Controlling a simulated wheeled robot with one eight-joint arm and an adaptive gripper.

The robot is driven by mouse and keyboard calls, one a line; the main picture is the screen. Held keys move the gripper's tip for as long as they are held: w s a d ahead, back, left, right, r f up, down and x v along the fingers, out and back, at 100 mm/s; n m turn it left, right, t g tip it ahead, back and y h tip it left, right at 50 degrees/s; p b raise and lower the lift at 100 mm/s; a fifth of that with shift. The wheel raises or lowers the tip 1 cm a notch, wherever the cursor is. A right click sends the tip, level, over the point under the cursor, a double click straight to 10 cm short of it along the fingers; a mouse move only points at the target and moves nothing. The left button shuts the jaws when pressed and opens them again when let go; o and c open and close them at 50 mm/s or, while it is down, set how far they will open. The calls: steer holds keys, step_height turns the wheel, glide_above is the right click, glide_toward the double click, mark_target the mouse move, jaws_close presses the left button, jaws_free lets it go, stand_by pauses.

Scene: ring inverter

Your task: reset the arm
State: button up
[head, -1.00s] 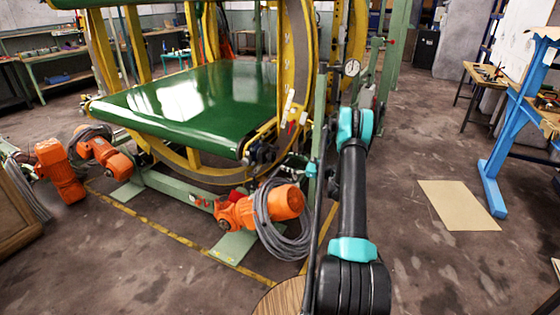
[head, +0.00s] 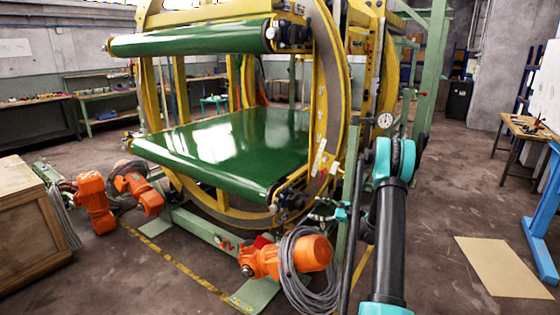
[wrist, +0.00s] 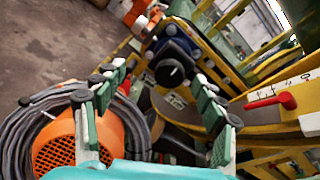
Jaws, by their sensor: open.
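My gripper (wrist: 160,80) is open in the wrist view, its two fingers spread apart with nothing held between them. An orange motor (wrist: 75,140) and a coil of grey cable (wrist: 25,125) lie beyond the left finger. The dark roller end and yellow frame of the ring inverter are beyond the fingers, with a red handle (wrist: 287,101) at right. In the head view my black and teal arm (head: 391,230) rises at the lower right, before the ring inverter (head: 333,100). A small teal part of my arm shows behind the thin pole; the fingers are too small to make out there.
The ring inverter has two green belts (head: 220,150). Orange motors (head: 316,252) and cable coils lie along its base. A wooden crate (head: 30,225) stands at left. Floor is clear around the sheet.

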steer(key=s+a+r+n+g+h, duration=0.25)
steer(key=s+a+r+n, duration=0.2)
steer(key=s, duration=0.55)
steer(key=s+a+r+n+g+h, duration=0.1)
steer(key=s+a+r+n+h, duration=0.3)
steer(key=s, duration=0.5)
steer(key=s+d+f+n+h, duration=0.1)
steer(key=s+d+n+h, duration=0.1)
steer(key=s, duration=0.7)
steer(key=s+d+f+n+h, duration=0.1)
steer(key=s+d+n+h, duration=0.1)
steer(key=s+n, duration=0.3)
steer(key=s+d+f+n+g+h, duration=0.1)
steer(key=s+n, duration=0.3)
steer(key=s, duration=0.9)
steer(key=shift+s+d+h, duration=0.35)
steer(key=shift+d+h, duration=0.4)
